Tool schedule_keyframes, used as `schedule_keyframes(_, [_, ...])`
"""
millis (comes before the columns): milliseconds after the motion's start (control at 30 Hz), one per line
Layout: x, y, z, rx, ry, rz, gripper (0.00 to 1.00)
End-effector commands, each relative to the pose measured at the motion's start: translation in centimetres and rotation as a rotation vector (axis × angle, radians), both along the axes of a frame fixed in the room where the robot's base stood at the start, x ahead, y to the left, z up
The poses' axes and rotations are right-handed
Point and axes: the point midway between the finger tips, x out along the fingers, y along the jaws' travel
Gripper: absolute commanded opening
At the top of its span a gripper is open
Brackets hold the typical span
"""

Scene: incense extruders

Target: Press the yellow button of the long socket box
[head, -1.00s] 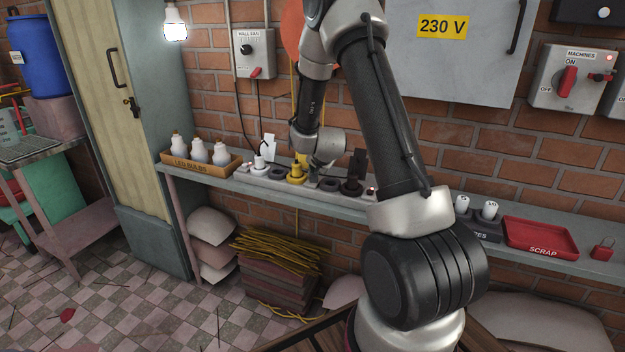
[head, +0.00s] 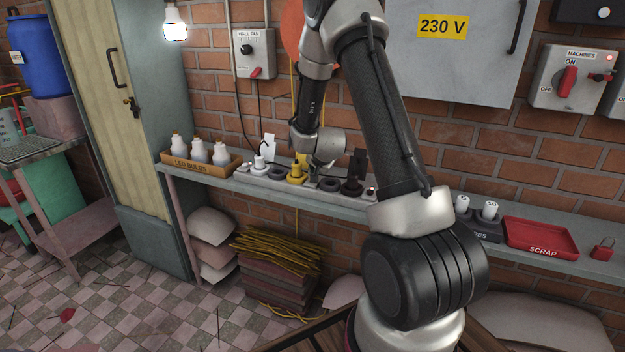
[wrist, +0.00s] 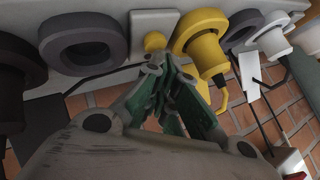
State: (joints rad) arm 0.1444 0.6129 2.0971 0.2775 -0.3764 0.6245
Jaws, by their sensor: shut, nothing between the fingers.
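The long socket box (head: 312,189) lies along the shelf by the brick wall, its pale body also in the wrist view (wrist: 148,20). Its round yellow button (wrist: 155,42) shows in the wrist view between an empty dark socket (wrist: 82,45) and a yellow plug (wrist: 208,50). The yellow plug also shows in the head view (head: 296,174). My gripper (wrist: 158,68) is shut and empty, its tips very close to the button; I cannot tell whether they touch. In the head view my wrist hides the fingers and the button.
A white plug (head: 259,163) and a black plug (head: 352,186) with a dark tag stand in the box. Left is the LED bulbs tray (head: 210,170); right are a red scrap tray (head: 541,238) and a padlock (head: 603,249). The brick wall and cables are close behind.

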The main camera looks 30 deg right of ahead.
Motion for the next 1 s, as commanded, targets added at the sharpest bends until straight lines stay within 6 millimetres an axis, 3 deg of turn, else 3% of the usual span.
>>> schedule_keyframes(167, [0.0,0.0,0.4,0.000,-0.001,0.000,0.00])
schedule_keyframes(700, [0.0,-0.1,5.7,-0.001,-0.001,-0.002,0.00])
schedule_keyframes(1000, [0.0,0.0,6.0,0.001,0.000,-0.001,0.00])
